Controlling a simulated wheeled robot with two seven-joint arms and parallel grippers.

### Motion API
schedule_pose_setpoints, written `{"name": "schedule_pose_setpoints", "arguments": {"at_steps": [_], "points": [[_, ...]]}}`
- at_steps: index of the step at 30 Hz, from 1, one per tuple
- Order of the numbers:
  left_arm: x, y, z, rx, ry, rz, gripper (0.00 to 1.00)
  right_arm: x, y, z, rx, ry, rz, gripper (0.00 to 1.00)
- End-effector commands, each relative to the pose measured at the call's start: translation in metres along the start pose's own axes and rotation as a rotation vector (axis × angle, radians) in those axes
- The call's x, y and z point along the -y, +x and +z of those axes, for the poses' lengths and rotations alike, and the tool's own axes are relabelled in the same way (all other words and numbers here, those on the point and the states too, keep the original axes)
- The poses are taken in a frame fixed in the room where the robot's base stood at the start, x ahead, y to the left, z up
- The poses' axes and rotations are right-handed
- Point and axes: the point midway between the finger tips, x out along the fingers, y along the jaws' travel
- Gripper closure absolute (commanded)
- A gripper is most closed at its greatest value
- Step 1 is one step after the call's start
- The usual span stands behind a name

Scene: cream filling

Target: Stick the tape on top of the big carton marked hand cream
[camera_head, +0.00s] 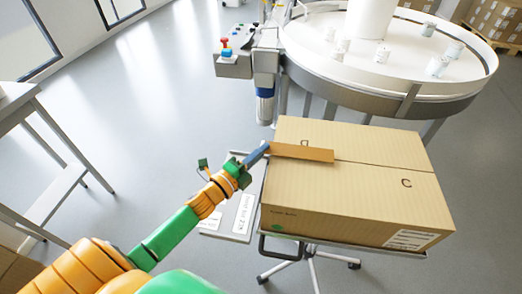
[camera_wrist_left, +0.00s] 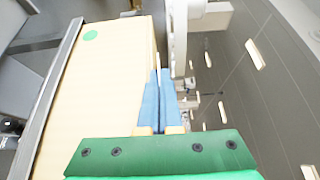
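The big carton (camera_head: 345,195) is a closed cardboard box with letters on its top and a centre seam; its small front print is too small to read. It also shows in the left wrist view (camera_wrist_left: 95,85), with a green dot. The tape (camera_head: 305,153) is a flat brown strip at the left end of the seam, over the carton's top; I cannot tell if it touches. My left gripper (camera_head: 264,147) is at the tape's left end. Its blue fingers (camera_wrist_left: 160,80) are close together on the thin tape edge (camera_wrist_left: 157,63). My right gripper is not in view.
The carton stands on a wheeled stand (camera_head: 270,248) with a dark handle. A round white table (camera_head: 390,75) with several small jars is just behind it. A grey frame table (camera_head: 45,150) is at the left. Open floor lies between.

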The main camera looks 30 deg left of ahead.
Motion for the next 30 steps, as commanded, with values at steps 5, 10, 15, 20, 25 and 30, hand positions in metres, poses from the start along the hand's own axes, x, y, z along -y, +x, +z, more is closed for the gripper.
{"name": "schedule_pose_setpoints", "arguments": {"at_steps": [5,10,15,20,25,30], "points": [[-0.009,0.000,0.000,0.000,0.000,0.000,1.00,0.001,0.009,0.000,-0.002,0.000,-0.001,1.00],[-0.007,0.000,0.000,0.000,0.000,0.000,0.97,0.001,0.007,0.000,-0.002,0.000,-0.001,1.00],[-0.007,0.000,0.000,0.000,0.000,0.000,0.64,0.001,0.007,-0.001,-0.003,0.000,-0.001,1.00],[-0.007,0.000,0.000,0.000,0.000,0.000,0.64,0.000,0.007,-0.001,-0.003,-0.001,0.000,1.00],[-0.008,-0.007,0.000,0.000,-0.001,0.001,0.64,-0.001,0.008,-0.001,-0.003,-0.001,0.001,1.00],[-0.009,-0.035,0.000,0.000,-0.001,0.003,0.64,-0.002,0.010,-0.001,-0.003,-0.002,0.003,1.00]]}}
